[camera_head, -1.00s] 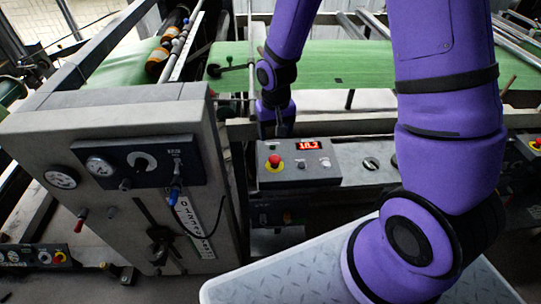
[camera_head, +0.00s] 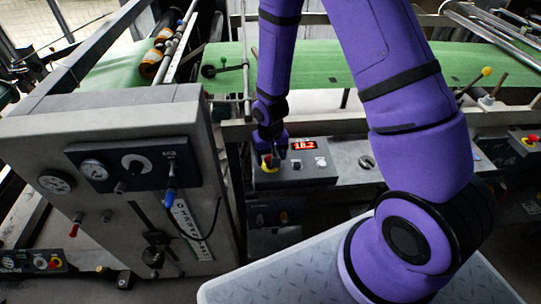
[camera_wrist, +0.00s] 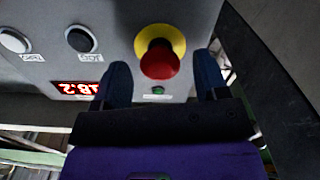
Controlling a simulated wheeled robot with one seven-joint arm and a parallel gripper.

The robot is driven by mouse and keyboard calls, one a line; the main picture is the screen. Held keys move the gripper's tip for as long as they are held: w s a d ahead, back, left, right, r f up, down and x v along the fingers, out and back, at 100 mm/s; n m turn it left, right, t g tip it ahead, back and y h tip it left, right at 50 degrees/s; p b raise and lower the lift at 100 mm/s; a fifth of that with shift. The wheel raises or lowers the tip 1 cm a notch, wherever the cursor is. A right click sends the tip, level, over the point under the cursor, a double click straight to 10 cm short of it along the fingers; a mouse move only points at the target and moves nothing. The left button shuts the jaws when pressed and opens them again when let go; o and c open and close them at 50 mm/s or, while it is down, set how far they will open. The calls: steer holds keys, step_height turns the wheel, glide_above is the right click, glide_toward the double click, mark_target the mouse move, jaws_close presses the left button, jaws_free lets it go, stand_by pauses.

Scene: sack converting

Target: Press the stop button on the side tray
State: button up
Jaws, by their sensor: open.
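The stop button is a red mushroom head (camera_wrist: 160,60) on a yellow collar (camera_wrist: 178,37), at the upper middle of the wrist view. It stands on a grey control box (camera_head: 315,177), which has a red display reading 18.2 (camera_head: 304,145). My gripper (camera_wrist: 160,78) is open, with one dark finger on each side of the red head and the head between or just beyond the tips. I cannot tell whether anything touches. In the head view my gripper (camera_head: 271,160) is over the left end of the box and hides most of the button; some yellow collar shows.
Two round buttons, one white (camera_wrist: 15,40) and one black (camera_wrist: 81,39), and a small green button (camera_wrist: 158,90) share the panel. A grey cabinet with gauges (camera_head: 105,240) stands to the left. Another red-and-yellow button (camera_head: 529,139) is at far right. Green sheet (camera_head: 330,65) runs behind.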

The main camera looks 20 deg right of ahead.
jaws_close()
steer(key=shift+f, duration=0.55)
jaws_free()
steer(key=shift+r, duration=0.1)
step_height(320, 180, up, 11)
stand_by(0.6)
stand_by(0.4)
